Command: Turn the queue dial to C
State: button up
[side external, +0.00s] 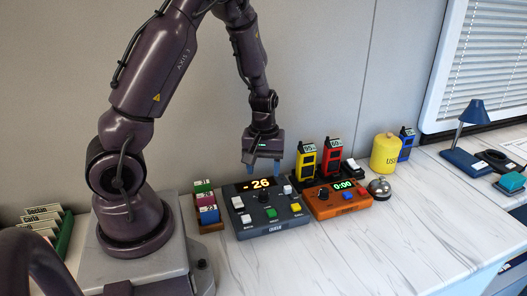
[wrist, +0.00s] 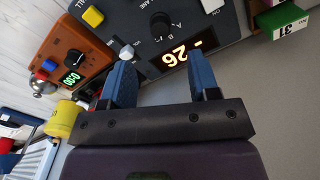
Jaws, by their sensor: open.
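The queue dial is a black knob (side external: 263,197) in the middle of a dark grey console labelled QUEUE (side external: 245,228). In the wrist view the dial (wrist: 160,24) shows upside down with letters A and B printed beside it; I cannot clearly tell which letter it points at. The console display (side external: 259,184) reads "- 26" in orange. My gripper (side external: 263,168) is open and empty, with its blue fingers pointing down above the display end of the console, apart from the dial. In the wrist view the dial lies beyond the gap between the fingertips (wrist: 160,60).
White, green and yellow buttons (side external: 296,208) surround the dial. An orange timer box (side external: 338,203), a silver bell (side external: 379,187) and a yellow canister (side external: 385,153) stand to the right. A rack of coloured tags (side external: 207,204) stands left. The counter front is clear.

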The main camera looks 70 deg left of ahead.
notch_tip(320, 180, up, 5)
jog(key=shift+r, duration=0.1)
dwell(0.4)
